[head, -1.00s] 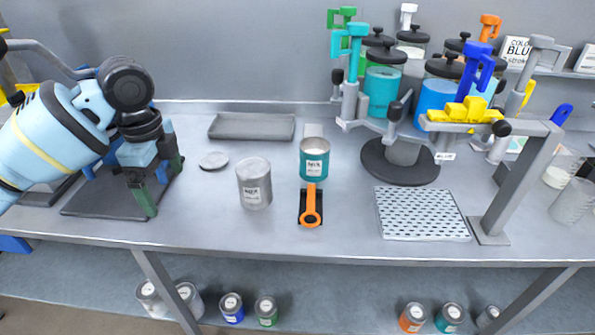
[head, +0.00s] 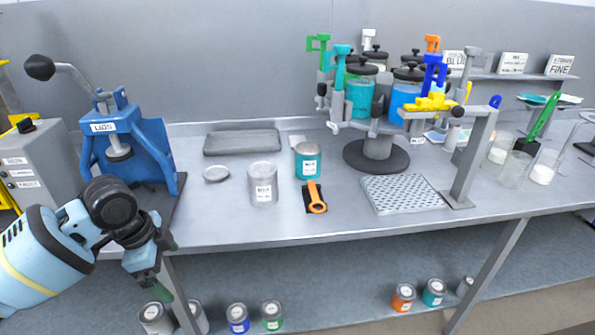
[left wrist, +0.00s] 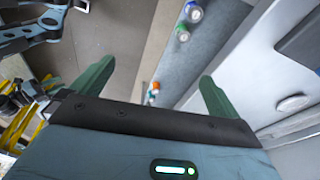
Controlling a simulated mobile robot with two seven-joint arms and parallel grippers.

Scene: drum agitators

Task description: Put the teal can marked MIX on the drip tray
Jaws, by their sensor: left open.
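The teal can marked MIX (head: 308,161) stands upright on the bench, right of a larger grey can (head: 263,184). The drip tray (head: 403,194) is a pale perforated plate lying on the bench, right of the teal can and empty. My left gripper (head: 158,270) is open and empty, low at the bench's front edge on the left, well apart from the can. In the left wrist view its two green fingers (left wrist: 155,90) are spread with nothing between them.
An orange opener (head: 316,199) lies in front of the teal can. A round lid (head: 216,174) and a grey tray (head: 242,143) lie to its left. A blue lid press (head: 125,150) stands at left. The carousel (head: 377,157) and a grey post (head: 472,160) flank the drip tray.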

